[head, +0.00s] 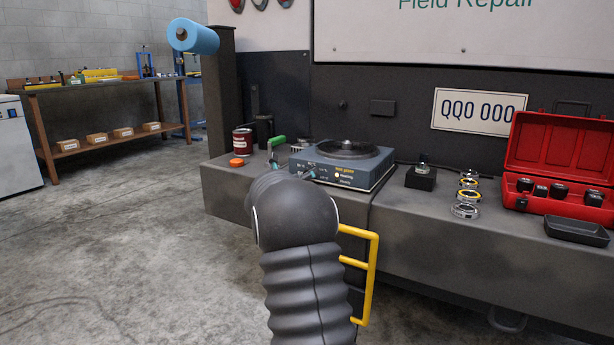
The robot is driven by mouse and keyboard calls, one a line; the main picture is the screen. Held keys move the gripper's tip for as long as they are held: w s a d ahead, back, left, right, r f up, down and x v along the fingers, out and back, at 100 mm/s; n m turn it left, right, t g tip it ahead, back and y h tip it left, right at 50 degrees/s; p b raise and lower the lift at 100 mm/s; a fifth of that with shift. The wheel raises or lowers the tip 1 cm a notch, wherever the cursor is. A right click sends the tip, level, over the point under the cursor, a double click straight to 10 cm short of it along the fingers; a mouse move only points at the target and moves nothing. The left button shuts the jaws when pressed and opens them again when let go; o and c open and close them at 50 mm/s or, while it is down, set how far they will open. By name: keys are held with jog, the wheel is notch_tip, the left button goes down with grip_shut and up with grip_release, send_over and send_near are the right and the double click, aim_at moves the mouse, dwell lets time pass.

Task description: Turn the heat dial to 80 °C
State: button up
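The heater (345,165) is a grey-blue box with a dark round plate on top, standing on the dark bench. No dial can be made out; the left part of the front is partly covered by my arm. My arm rises from the bottom with its dark rounded joint just in front of the heater. My gripper is almost wholly hidden behind that joint; small bluish bits beside the heater's left front may be its fingertips. Whether it is open or shut does not show.
Left of the heater are a dark red can (242,141), an orange lid (237,162) and a green-handled tool (277,142). To the right are a black block (421,178), several metal rings (467,195) and an open red case (558,160). A yellow handle (372,280) juts from the front.

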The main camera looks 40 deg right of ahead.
jog(key=shift+w+d, duration=0.15)
jog(key=shift+d, duration=0.3)
grip_shut()
